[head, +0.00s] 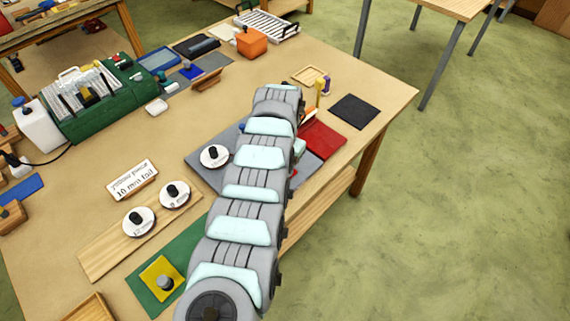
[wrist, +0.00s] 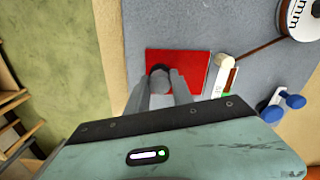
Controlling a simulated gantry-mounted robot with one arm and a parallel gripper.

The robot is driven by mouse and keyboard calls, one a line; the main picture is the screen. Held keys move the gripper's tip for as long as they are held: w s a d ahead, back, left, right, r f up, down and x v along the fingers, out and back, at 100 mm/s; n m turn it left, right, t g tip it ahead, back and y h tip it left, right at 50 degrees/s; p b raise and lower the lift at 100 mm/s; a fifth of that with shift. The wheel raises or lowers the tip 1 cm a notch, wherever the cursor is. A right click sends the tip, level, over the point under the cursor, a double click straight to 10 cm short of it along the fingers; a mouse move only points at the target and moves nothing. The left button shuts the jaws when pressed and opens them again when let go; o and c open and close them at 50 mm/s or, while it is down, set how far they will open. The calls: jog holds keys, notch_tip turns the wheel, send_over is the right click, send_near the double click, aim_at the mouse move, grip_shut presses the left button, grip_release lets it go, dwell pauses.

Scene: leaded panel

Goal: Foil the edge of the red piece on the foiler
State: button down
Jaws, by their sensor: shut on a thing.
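The red piece (wrist: 192,62) lies flat over the grey base of the foiler (wrist: 190,25) in the wrist view; part of it shows beside my arm in the head view (head: 324,140). My gripper (wrist: 160,84) is shut on the dark knob (wrist: 159,74) on the red piece. The foiler's white guide (wrist: 222,78) stands just right of the piece's right edge; I cannot tell if they touch. A brown foil strip (wrist: 258,49) runs from the spool (wrist: 300,15) to a pale roller (wrist: 224,61). My arm hides the gripper in the head view.
Blue knobs (wrist: 291,100) stand right of the guide. Two spare spools (head: 138,220) sit on a wooden board by a foil sign (head: 133,180). A yellow piece (head: 161,279) lies on a green mat. A dark mat (head: 353,111) lies near the table's right edge.

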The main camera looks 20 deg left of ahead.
jog(key=shift+s+a+p, duration=0.4)
jog(key=shift+s+p, duration=0.3)
jog(key=shift+p, duration=1.3)
jog(key=shift+s+a+p, duration=0.35)
jog(key=shift+s+p, duration=0.3)
jog(key=shift+p, duration=1.3)
jog(key=shift+s+a+p, duration=0.35)
jog(key=shift+s+p, duration=0.3)
jog(key=shift+p, duration=0.75)
jog(key=shift+s+a+p, duration=0.3)
jog(key=shift+s+p, duration=0.3)
jog(key=shift+p, duration=0.8)
jog(key=shift+w+d+b, duration=0.3)
jog(key=shift+w+b, duration=0.5)
jog(key=shift+b, duration=0.95)
jog(key=shift+w+d+b, duration=0.3)
jog(key=shift+w+b, duration=0.5)
jog(key=shift+b, duration=0.9)
